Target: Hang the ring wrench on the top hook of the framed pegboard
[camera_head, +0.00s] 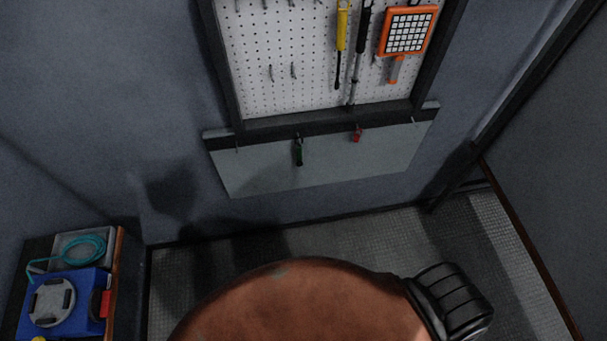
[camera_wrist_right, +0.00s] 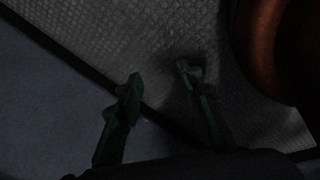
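The framed pegboard (camera_head: 285,45) hangs on the wall at the top of the head view, its upper part cut off. Several small hooks (camera_head: 264,4) show along the picture's top edge, and two bare hooks (camera_head: 293,71) sit lower on the board. I cannot make out a ring wrench in either view. My right gripper (camera_wrist_right: 160,75) shows in the right wrist view with its two fingers apart and nothing between them, over the floor near the wall's foot. Neither gripper shows in the head view.
A yellow-handled tool (camera_head: 342,30), a black-handled tool (camera_head: 362,32) and an orange gridded tool (camera_head: 407,32) hang on the board's right. A grey panel (camera_head: 260,175) below carries small green and red items. A blue case (camera_head: 75,285) and teal cable (camera_head: 85,246) are lower left.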

